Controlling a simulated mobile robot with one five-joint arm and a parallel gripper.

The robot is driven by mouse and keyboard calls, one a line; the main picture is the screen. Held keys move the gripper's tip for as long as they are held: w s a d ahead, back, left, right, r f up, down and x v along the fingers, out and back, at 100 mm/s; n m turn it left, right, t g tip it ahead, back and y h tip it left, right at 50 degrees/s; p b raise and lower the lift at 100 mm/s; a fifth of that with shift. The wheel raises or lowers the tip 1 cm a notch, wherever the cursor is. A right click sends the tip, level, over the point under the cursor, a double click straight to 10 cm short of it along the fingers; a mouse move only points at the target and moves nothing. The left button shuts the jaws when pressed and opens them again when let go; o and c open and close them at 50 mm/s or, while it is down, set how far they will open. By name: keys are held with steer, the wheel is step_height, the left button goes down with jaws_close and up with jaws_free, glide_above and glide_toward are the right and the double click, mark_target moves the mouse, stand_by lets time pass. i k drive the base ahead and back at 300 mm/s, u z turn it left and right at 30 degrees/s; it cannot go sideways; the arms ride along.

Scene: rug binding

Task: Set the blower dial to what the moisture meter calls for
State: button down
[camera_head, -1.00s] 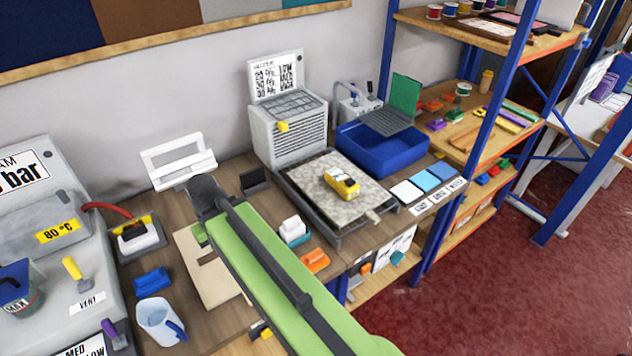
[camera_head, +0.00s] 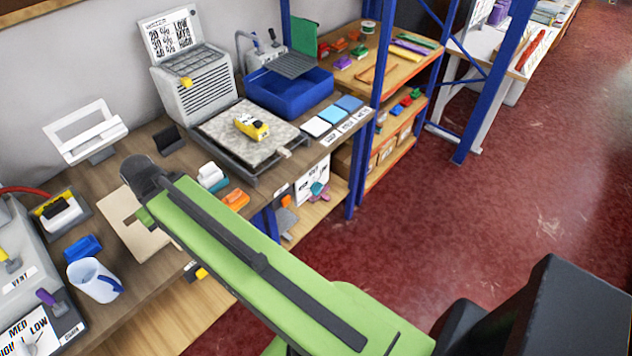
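A white card (camera_head: 171,34) on top carries a table with LOW and other words. The yellow moisture meter (camera_head: 251,126) lies on a speckled grey rug piece in a shallow tray (camera_head: 243,172); its reading cannot be made out. My green arm reaches over the bench, its dark end (camera_head: 142,178) left of the tray and away from the dial. The fingers cannot be made out.
A blue bin (camera_head: 290,98) stands right of the blower, with white and blue swatches (camera_head: 332,114) in front. A white stand (camera_head: 86,133), an orange tool (camera_head: 235,199) and a white jug (camera_head: 93,281) are on the bench. Blue shelf posts (camera_head: 362,170) rise at right; red floor is clear beyond.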

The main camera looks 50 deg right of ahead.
mark_target(316, 187)
steer(key=z, duration=4.5)
steer(key=i, duration=0.1)
steer(key=u, duration=1.45)
steer(key=k, duration=0.9)
steer(key=u, duration=1.15)
steer(key=i, duration=1)
steer(key=u, duration=0.05)
